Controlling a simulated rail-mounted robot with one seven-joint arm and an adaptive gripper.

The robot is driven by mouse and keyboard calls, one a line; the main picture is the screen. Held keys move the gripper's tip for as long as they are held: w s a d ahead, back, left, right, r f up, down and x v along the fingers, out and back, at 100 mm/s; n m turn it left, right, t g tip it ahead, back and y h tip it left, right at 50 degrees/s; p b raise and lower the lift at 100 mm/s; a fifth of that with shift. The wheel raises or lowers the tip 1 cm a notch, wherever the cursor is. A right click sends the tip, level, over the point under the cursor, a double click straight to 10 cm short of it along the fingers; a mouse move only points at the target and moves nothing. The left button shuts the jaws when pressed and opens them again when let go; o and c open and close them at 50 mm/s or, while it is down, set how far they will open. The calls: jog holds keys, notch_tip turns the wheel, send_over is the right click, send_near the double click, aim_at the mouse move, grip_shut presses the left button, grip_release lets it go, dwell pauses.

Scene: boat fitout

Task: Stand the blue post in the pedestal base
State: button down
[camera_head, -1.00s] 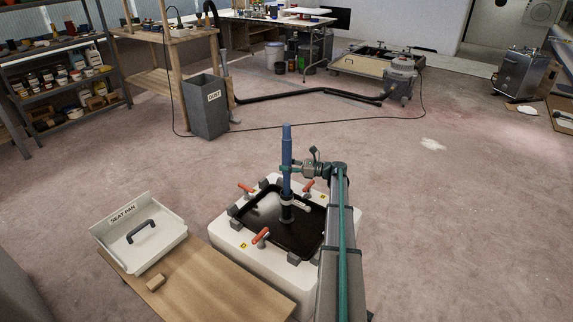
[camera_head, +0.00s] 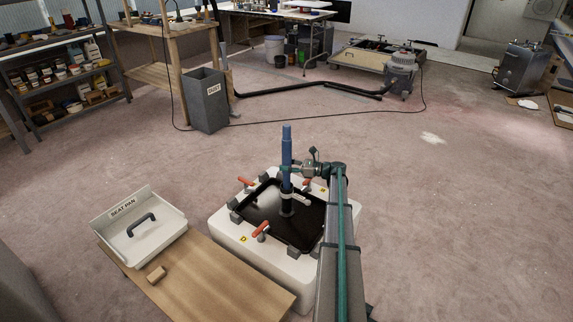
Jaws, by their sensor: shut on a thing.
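The blue post (camera_head: 287,150) stands upright in the head view. My gripper (camera_head: 291,170) is shut on it from the right, around its middle. The post's lower end meets a short dark socket with a pale lever on its right side, which I take as the pedestal base (camera_head: 287,211). This base stands on a glossy black panel set in a white block. The post looks in line with the socket, but I cannot tell how deep it sits.
Orange-handled clamps (camera_head: 262,230) and grey blocks ring the black panel (camera_head: 262,212). A wooden bench (camera_head: 215,275) at the left front holds a white seat pan (camera_head: 165,245) and a small wooden block (camera_head: 156,273). The floor beyond is mostly clear; a hose lies further back.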

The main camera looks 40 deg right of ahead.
aim_at(287, 177)
jog(key=shift+f+b, duration=0.3)
jog(key=shift+f, duration=2.95)
jog(key=c, duration=0.6)
grip_release()
jog(key=shift+s+d, duration=0.1)
jog(key=v, duration=1.1)
jog(key=shift+s+d, duration=0.3)
jog(key=shift+a, duration=0.15)
